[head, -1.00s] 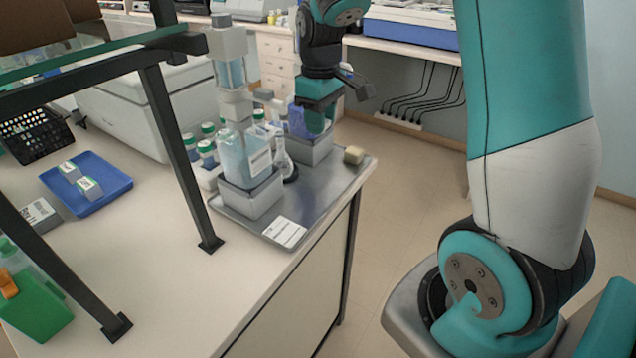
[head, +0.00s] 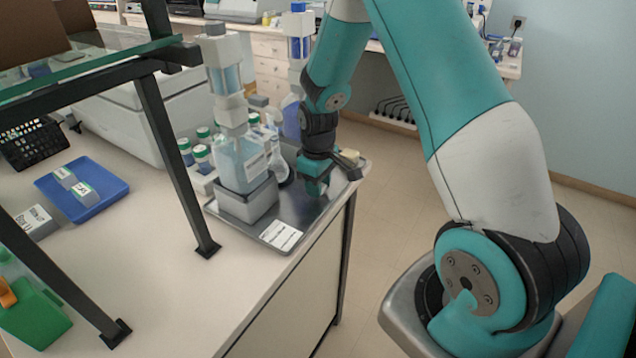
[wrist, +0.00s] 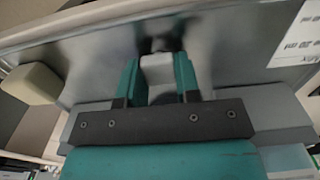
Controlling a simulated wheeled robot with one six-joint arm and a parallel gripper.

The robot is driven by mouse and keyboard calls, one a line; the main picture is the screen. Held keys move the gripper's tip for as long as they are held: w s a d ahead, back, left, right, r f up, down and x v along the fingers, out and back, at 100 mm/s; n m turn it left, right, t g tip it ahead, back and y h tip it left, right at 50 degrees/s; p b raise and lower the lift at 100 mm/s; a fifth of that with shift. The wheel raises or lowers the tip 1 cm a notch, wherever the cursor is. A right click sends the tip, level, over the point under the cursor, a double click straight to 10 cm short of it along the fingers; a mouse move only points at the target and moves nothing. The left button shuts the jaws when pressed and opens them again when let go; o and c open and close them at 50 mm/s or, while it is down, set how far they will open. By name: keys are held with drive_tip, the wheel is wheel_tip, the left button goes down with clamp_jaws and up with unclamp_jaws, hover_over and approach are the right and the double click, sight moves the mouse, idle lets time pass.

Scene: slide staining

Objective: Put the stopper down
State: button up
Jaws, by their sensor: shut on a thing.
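My gripper (head: 316,186) is low over the right front part of the metal tray (head: 326,207), pointing down. In the wrist view my gripper (wrist: 157,75) is shut on a small pale grey stopper (wrist: 157,64), which sits between the two teal fingers. The stopper is close to the tray surface (wrist: 100,50); I cannot tell whether it touches. In the head view the stopper is hidden by the gripper.
A bottle of pale blue liquid (head: 240,160) stands in a grey holder left of my gripper. A blue-liquid bottle (head: 291,118) stands behind. A beige block (head: 349,155) lies at the tray's right edge. A white label card (head: 280,236) lies in front.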

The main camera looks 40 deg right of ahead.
drive_tip(key=o, duration=0.5)
drive_tip(key=shift+f, duration=0.15)
drive_tip(key=shift+c, duration=0.2)
drive_tip(key=o, duration=0.4)
drive_tip(key=shift+o, duration=0.2)
wheel_tip(320, 180, up, 12)
drive_tip(key=b, duration=0.1)
drive_tip(key=shift+r, duration=0.25)
drive_tip(key=shift+s, duration=0.1)
